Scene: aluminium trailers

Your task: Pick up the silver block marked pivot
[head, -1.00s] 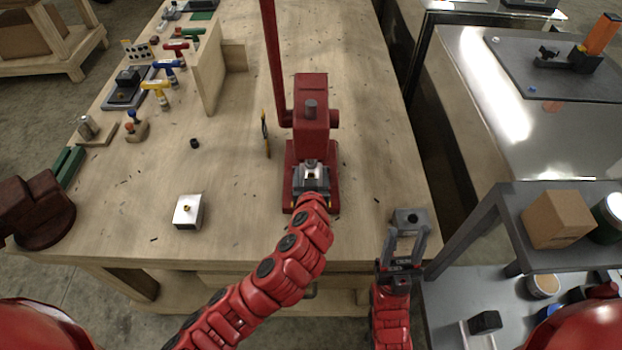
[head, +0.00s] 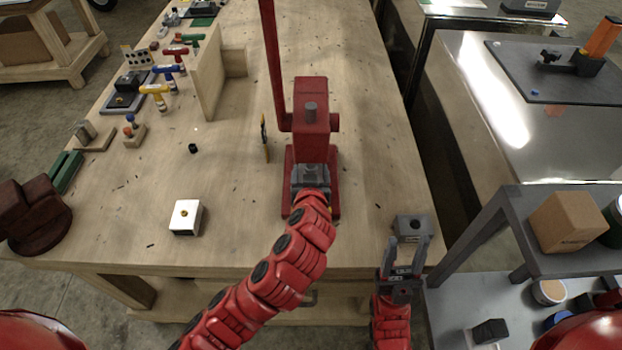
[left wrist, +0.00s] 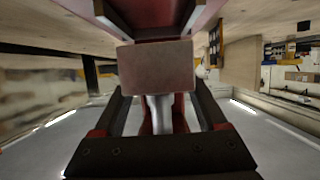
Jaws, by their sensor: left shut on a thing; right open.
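My left gripper (head: 311,178) is at the base of the red press (head: 312,140), partly hidden by its own arm. It is shut on a block (left wrist: 155,67), whose plain, dull face shows between the fingers in the left wrist view. No marking is readable on it. A grey block (head: 411,227) with a dark hole lies near the bench's right front corner. My right gripper (head: 407,243) is open and empty, its fingers pointing at this block.
The press's long red lever (head: 270,60) rises at its left. A yellow-and-black tool (head: 265,138) lies beside it. A wooden upright board (head: 210,80) and several coloured-handled tools are at the back left. A grey shelf (head: 540,260) stands at right. The bench middle-left is mostly clear.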

